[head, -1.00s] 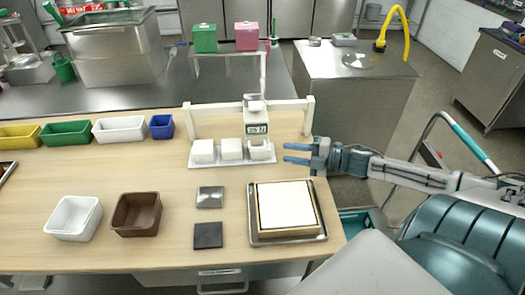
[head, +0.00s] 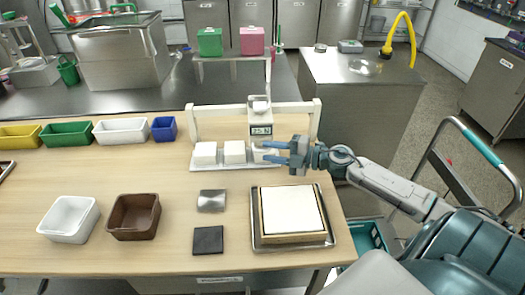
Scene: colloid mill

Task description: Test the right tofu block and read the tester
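Three white tofu blocks stand in a row on a white tray (head: 222,167): the left block (head: 205,153), the middle block (head: 235,152) and the right block (head: 259,155). The tester (head: 260,120), a white head with a small display (head: 261,130), hangs from a white frame (head: 215,108) above the right block. The digits are too small to read surely. My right gripper (head: 277,153) is open, its two blue fingers pointing left at the right block's right side and partly covering it. I cannot tell whether they touch it. My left gripper is out of view.
A square white slab in a wooden frame (head: 291,210) lies on a metal tray in front of my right gripper. Coloured bins line the back left.

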